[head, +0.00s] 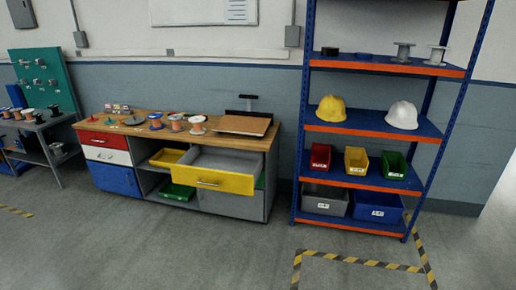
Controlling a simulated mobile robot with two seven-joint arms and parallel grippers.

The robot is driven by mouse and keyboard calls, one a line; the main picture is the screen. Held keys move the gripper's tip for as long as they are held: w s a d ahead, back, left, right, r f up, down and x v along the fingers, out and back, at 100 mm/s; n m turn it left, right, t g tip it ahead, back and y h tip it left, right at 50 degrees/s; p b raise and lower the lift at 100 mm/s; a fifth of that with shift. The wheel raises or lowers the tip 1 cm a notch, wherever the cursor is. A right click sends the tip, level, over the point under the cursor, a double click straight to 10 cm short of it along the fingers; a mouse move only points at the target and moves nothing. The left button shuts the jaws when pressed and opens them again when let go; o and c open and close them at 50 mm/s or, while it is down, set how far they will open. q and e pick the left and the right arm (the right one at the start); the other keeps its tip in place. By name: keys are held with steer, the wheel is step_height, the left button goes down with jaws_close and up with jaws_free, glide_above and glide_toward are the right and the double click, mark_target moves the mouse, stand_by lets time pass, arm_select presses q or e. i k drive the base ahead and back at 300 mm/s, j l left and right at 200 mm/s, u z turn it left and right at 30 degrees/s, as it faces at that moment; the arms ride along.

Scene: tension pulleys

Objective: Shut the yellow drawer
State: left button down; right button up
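The yellow drawer (213,179) stands pulled out of the right part of the wooden-topped workbench (138,134). It has a yellow front with a pale bar handle, and its grey inside looks empty. Neither of my grippers shows in the head view, so their state cannot be seen.
A red drawer (102,139) and a white drawer (107,155), both closed, sit above a blue door (116,179) at the bench's left. A blue shelving rack (370,126) stands to the right. Striped tape (345,261) marks the floor before it. The floor (180,250) before the bench is clear.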

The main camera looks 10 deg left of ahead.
mark_target(235, 171)
steer(key=i, duration=1.65)
steer(key=i+u, duration=0.2)
steer(key=i, duration=0.25)
steer(key=i+l+u, duration=0.15)
steer(key=i, duration=0.3)
steer(key=i+l+u, duration=0.2)
steer(key=i, duration=0.25)
